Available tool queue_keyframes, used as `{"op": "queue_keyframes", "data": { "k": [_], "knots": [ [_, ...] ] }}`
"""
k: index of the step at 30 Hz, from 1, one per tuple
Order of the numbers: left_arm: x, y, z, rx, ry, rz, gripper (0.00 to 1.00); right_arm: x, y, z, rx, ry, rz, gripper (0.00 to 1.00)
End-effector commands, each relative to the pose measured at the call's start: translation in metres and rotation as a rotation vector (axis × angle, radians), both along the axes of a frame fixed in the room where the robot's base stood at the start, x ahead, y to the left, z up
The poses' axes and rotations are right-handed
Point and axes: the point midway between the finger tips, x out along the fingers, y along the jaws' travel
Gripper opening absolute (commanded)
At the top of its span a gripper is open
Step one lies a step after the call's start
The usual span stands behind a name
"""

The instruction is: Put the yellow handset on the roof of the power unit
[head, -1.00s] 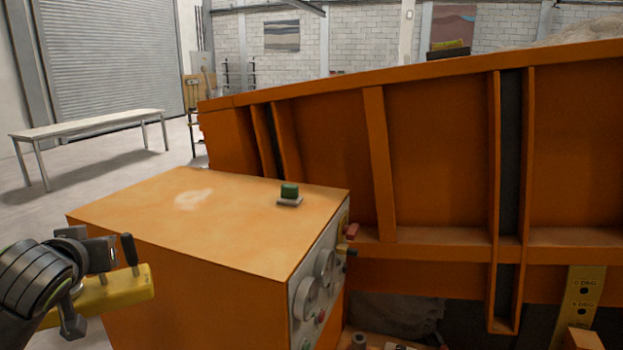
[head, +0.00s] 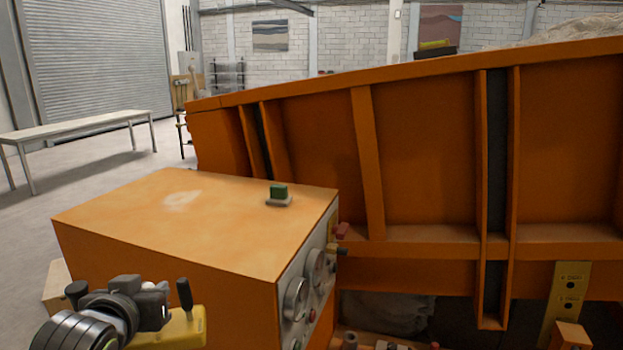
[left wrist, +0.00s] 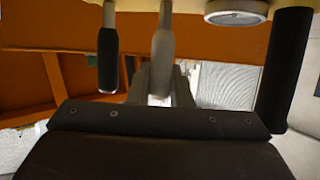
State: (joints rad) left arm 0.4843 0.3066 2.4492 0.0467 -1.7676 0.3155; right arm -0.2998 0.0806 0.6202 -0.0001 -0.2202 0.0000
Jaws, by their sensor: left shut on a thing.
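The yellow handset (head: 183,332) has a black lever standing up from it. It is at the lower left of the head view, in front of the power unit's near side and lower than its roof. My left gripper (head: 155,318) is shut on it; the fingertips are partly hidden. The power unit (head: 165,255) is an orange box with a flat roof (head: 215,215). The left wrist view shows a pale body edge at the top with dark-handled levers and a round gauge (left wrist: 236,12). My right gripper is not in view.
Dials and knobs (head: 297,298) cover the unit's right face. The tall orange sandbed wall (head: 425,150) rises behind. A white bench (head: 85,126) stands far left.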

Motion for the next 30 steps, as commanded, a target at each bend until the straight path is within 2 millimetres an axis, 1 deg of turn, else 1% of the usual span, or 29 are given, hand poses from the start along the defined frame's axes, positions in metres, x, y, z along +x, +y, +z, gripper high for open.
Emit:
{"op": "queue_keyframes", "data": {
  "k": [1, 3, 12, 13, 15, 18, 23, 30],
  "knots": [
    [0.000, -0.011, -0.002, -0.010, -0.002, -0.017, 0.00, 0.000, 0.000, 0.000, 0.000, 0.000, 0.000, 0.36],
    [0.000, -0.024, -0.005, -0.010, -0.002, -0.037, 0.00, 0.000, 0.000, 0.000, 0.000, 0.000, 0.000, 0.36],
    [-0.003, -0.071, -0.011, -0.008, -0.002, -0.111, 0.00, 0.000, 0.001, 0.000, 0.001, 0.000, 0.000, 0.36],
    [-0.003, -0.067, -0.026, 0.000, -0.002, -0.106, 0.00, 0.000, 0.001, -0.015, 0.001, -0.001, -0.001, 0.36],
    [-0.003, -0.066, -0.037, 0.002, -0.003, -0.105, 0.00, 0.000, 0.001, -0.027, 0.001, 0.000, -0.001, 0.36],
    [-0.003, -0.066, -0.048, 0.002, -0.003, -0.105, 0.00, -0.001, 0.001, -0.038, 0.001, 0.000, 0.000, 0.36],
    [-0.003, -0.066, -0.057, 0.001, -0.004, -0.104, 0.00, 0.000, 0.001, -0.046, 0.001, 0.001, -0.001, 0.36],
    [-0.003, -0.066, -0.057, 0.001, -0.004, -0.104, 0.00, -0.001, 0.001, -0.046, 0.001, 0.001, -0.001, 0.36]
  ]
}}
